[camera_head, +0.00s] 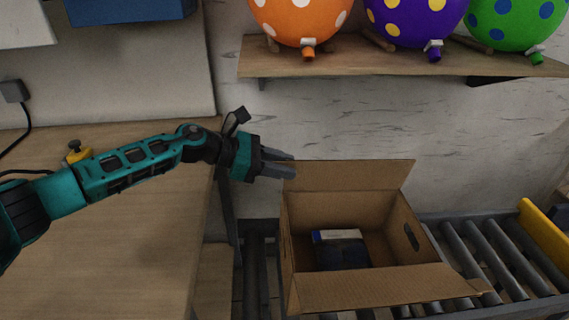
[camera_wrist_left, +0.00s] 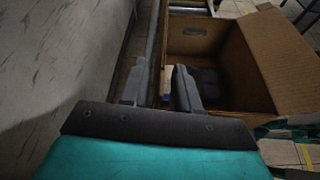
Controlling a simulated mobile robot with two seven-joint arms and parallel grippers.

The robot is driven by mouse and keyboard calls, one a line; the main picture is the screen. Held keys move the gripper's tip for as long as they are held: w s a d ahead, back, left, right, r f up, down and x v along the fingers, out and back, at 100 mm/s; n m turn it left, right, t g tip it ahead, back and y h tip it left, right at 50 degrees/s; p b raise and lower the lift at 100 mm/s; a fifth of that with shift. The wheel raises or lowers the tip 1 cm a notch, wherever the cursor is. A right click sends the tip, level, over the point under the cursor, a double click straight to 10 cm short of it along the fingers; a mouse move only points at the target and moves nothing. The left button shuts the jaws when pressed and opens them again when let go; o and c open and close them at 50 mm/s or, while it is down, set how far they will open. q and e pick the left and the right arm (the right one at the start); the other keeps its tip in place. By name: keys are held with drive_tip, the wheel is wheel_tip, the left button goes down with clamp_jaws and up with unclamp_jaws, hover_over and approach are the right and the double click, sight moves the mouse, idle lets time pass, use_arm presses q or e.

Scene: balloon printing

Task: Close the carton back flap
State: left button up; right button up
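The open brown cardboard carton (camera_head: 415,225) stands on the roller conveyor. Its back flap (camera_head: 350,175) stands up along the wall side, leaning back. The front flap (camera_head: 370,288) is folded outward. A dark blue item with a pale top edge (camera_head: 340,248) lies inside. My left gripper (camera_head: 290,165) is at the back flap's left end, fingers pointing right. In the left wrist view its two fingers (camera_wrist_left: 158,88) are apart, with the carton (camera_wrist_left: 280,65) to their right. I cannot tell whether the fingers touch the flap. My right gripper is not in view.
A wooden shelf (camera_head: 400,65) with orange, purple and green balloons hangs above the carton. A wooden table (camera_head: 120,240) is on the left. Conveyor rollers (camera_head: 500,250) extend right to a yellow rail (camera_head: 545,235). There is free room between shelf and carton.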

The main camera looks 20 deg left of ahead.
use_arm(q)
drive_tip(key=shift+w+d+f, duration=0.1)
drive_tip(key=shift+d+f, duration=0.05)
drive_tip(key=shift+d, duration=0.15)
drive_tip(key=shift+c, duration=0.4)
clamp_jaws()
idle(0.9)
